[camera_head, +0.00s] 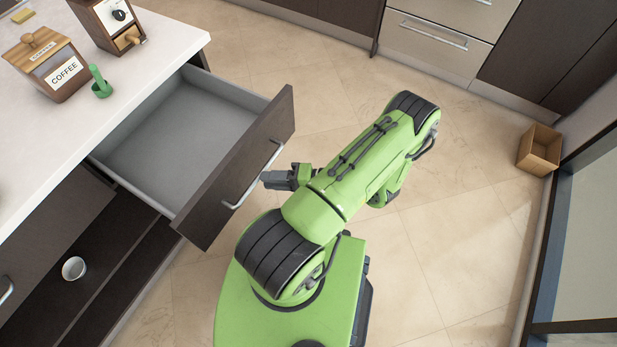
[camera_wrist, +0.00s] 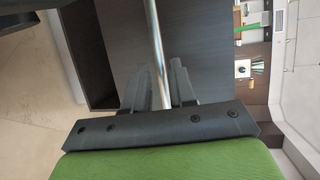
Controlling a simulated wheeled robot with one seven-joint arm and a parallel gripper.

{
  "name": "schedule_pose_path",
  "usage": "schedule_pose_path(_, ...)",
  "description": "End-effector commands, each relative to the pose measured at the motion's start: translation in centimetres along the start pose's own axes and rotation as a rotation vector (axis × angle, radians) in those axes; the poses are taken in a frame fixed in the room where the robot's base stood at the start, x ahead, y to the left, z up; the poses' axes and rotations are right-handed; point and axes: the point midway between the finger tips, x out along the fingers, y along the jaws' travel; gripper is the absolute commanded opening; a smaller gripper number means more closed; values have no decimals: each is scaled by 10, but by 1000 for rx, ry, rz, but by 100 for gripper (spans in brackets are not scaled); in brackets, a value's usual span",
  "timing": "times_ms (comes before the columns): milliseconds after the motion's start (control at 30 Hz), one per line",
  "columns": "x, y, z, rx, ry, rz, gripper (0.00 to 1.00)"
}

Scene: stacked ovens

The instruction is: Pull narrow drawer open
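The drawer (camera_head: 243,170) with a dark front is pulled well out from under the white counter, and its grey inside is empty. Its metal bar handle (camera_head: 257,172) runs along the front and crosses the wrist view (camera_wrist: 158,50). My gripper (camera_head: 265,178) is just in front of the handle's middle. In the wrist view my gripper's dark fingers (camera_wrist: 163,85) stand apart, one on each side of the bar, with a gap visible. I cannot tell whether either finger touches the bar.
A coffee box (camera_head: 50,68), a grinder (camera_head: 105,22) and a green item (camera_head: 100,85) stand on the counter (camera_head: 165,42). A white cup (camera_head: 74,268) sits on the dark surface below. A cardboard box (camera_head: 539,150) is on the floor at right. The tiled floor between is clear.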

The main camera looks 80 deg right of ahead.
Motion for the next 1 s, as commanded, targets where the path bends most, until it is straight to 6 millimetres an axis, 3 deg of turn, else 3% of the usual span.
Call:
schedule_pose_path(200, -65, 0, 0, -2, 4, 5, 25)
schedule_pose_path(400, -103, 0, 0, -2, 2, 1, 25)
schedule_pose_path(533, -111, 0, 0, 0, -2, 1, 25)
schedule_pose_path(1000, -110, 0, 0, 1, -2, 0, 25)
